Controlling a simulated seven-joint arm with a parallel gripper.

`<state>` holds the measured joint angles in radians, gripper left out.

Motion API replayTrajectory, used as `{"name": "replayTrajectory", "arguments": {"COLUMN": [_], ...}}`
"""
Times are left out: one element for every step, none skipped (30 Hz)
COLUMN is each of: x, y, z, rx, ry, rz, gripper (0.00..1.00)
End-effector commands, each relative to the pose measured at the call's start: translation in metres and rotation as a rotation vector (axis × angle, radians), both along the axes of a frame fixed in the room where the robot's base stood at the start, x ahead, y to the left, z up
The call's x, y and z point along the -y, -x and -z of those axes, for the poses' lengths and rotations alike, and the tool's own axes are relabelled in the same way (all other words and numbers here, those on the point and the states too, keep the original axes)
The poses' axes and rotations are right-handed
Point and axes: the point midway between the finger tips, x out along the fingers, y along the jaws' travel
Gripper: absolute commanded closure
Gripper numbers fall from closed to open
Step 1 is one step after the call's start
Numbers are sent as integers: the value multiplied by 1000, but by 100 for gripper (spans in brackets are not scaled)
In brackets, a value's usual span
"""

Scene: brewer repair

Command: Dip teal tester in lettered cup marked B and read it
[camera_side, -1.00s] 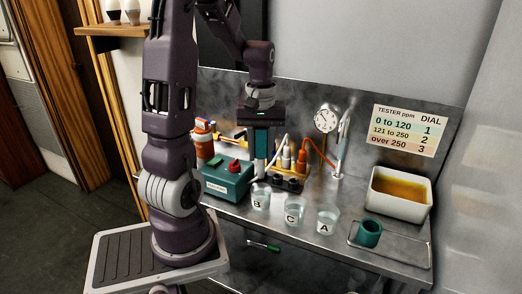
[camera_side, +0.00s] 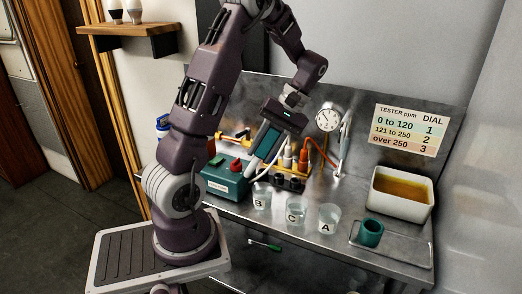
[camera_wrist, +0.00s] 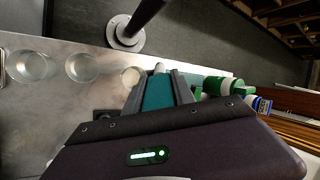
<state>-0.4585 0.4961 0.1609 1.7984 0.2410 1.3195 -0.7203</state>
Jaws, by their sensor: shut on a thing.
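My gripper (camera_side: 263,150) is shut on the teal tester (camera_side: 268,142), above the back of the steel counter. The tester is tilted, its pale tip pointing down and left in the side view. In the wrist view the teal body (camera_wrist: 158,92) lies between the fingers, its white tip (camera_wrist: 159,67) beyond them. Cup B (camera_side: 262,199) is a clear cup at the left of the row. The tip is up and behind it, apart from it. Cup C (camera_side: 297,212) and cup A (camera_side: 329,220) stand to the right. The tester's reading cannot be seen.
A teal box (camera_side: 225,181) with a red knob stands left of cup B.

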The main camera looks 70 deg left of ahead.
Motion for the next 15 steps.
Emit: {"name": "replayTrajectory", "arguments": {"x": [0,0,0,0,0,0,0,0,0,0,0,1,0,1,1], "y": [0,0,0,0,0,0,0,1,2,3,3,4,3,4,3], "z": [0,0,0,0,0,0,0,-1,-2,-2,-2,-2,-2,-1,-1], "rx": [0,1,1,1,1,2,10,32,92,153,221,307,366,417,474], "ry": [0,0,0,0,0,1,1,1,1,0,0,-1,-2,1,-1], "rz": [0,0,0,0,0,0,-1,-2,-6,-7,-9,-11,-11,-11,-8], "gripper": [100,100,100,100,100,100,100,100,100,100,100,100,100,100,100]}}
